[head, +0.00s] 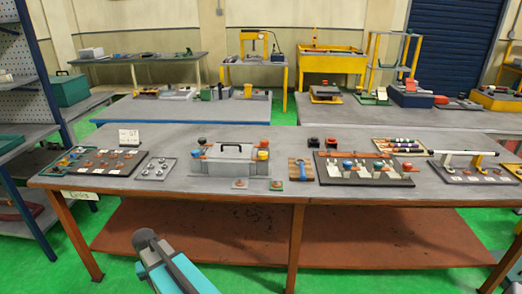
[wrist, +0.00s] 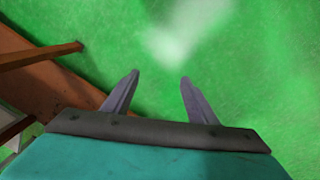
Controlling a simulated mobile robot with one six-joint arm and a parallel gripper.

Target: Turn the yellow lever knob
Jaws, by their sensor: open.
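The yellow lever knob (head: 263,155) sits at the right end of a grey box (head: 228,165) with a dark handle on top, on the near workbench (head: 130,182). An orange-red knob (head: 264,143) stands just above it in the picture. My gripper (wrist: 158,78) is open and empty in the wrist view, over the green floor. My arm shows low in the head view, in front of the bench and apart from the knob. The knob is not in the wrist view.
Trays of small parts (head: 110,161) lie to the left on the bench. A dark board with blue and red knobs (head: 364,180) lies to the right. Small square pieces (head: 240,184) lie in front of the box. The bench's front edge and legs stand near my arm.

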